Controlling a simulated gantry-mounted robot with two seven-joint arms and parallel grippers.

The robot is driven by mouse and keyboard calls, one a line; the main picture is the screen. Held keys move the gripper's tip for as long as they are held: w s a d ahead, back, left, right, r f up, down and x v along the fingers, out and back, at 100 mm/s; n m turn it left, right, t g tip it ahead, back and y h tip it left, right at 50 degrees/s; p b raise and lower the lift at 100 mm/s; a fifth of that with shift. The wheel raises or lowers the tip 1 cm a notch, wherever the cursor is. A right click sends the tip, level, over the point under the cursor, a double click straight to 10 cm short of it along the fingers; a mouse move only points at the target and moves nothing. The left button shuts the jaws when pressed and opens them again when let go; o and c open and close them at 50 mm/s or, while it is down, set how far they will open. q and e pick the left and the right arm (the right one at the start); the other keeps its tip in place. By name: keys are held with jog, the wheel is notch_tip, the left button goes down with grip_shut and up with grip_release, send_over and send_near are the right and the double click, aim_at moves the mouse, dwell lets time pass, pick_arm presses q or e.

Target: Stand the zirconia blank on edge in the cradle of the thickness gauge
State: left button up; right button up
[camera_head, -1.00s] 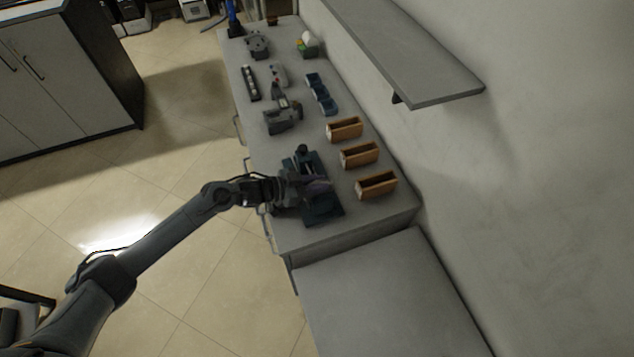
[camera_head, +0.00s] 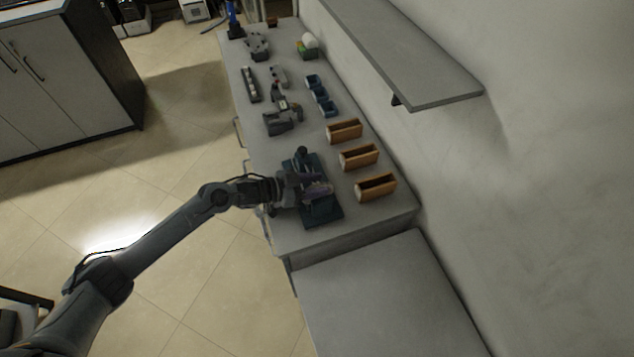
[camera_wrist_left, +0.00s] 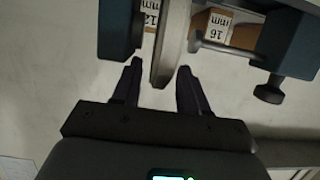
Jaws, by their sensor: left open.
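The zirconia blank (camera_wrist_left: 172,42) is a pale disc seen edge-on in the left wrist view, standing upright between the dark blue blocks of the thickness gauge (camera_wrist_left: 289,44). My left gripper (camera_wrist_left: 160,72) is open, with one dark finger on each side of the blank's near edge and visible gaps. In the head view my left gripper (camera_head: 304,186) reaches over the gauge's dark teal base (camera_head: 322,213). There the fingers partly cover the blank, and I cannot make it out clearly. How the blank's bottom edge rests in the cradle is hidden. My right gripper is not in view.
Several wooden racks stand right of the gauge, the nearest (camera_head: 376,187) close by; labels 12 mm and 16 mm (camera_wrist_left: 216,27) show in the wrist view. A grey device (camera_head: 281,121) and blue bins (camera_head: 319,95) stand farther back. A wall shelf (camera_head: 410,60) overhangs at right.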

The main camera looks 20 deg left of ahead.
pick_arm(q)
jog(key=v, duration=1)
jog(key=shift+s, duration=0.2)
jog(key=shift+a, duration=0.15)
